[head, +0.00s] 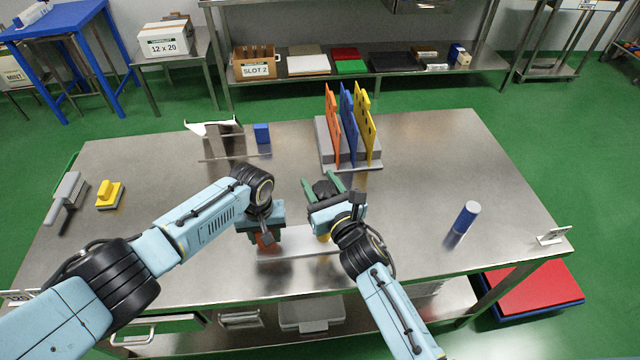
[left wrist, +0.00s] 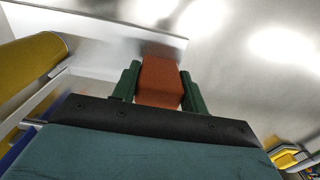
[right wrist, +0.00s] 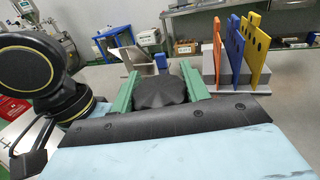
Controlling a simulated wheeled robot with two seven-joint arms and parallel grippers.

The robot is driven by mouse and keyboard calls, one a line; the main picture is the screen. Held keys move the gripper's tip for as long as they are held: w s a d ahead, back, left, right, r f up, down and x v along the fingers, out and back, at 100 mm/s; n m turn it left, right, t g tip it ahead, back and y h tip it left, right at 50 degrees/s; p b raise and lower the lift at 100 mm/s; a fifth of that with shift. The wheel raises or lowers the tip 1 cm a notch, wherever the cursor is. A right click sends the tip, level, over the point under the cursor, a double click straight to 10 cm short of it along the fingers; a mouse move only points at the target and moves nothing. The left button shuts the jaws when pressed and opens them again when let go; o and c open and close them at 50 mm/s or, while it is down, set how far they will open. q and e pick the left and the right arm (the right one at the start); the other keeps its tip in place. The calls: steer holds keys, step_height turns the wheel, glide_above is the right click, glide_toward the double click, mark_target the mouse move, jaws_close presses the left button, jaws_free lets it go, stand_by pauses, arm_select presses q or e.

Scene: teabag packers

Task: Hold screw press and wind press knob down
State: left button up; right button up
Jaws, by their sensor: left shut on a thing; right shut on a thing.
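The press shows partly in the head view, under and between my arms. Its pale base plate (head: 300,243) lies on the steel table, and a small yellow part (head: 323,238) shows above it. My left gripper (head: 267,238) is shut on an orange block (left wrist: 160,82), which sits between the green fingers in the left wrist view. My right gripper (head: 321,185) is shut on the black knob (right wrist: 158,92), with one green finger on each side of it in the right wrist view. The rest of the press is hidden by my right gripper and wrist.
A grey rack (head: 350,163) with orange, blue and yellow panels stands just behind the press. A blue block (head: 262,133) and a metal stand (head: 213,128) are at the back. A blue cylinder (head: 467,217) stands at right. A yellow-handled block (head: 110,195) lies at left. The right side is mostly clear.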

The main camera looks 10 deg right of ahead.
steer(key=shift+r, duration=0.1)
steer(key=o, duration=1)
steer(key=v, duration=1.2)
steer(key=shift+a, duration=0.15)
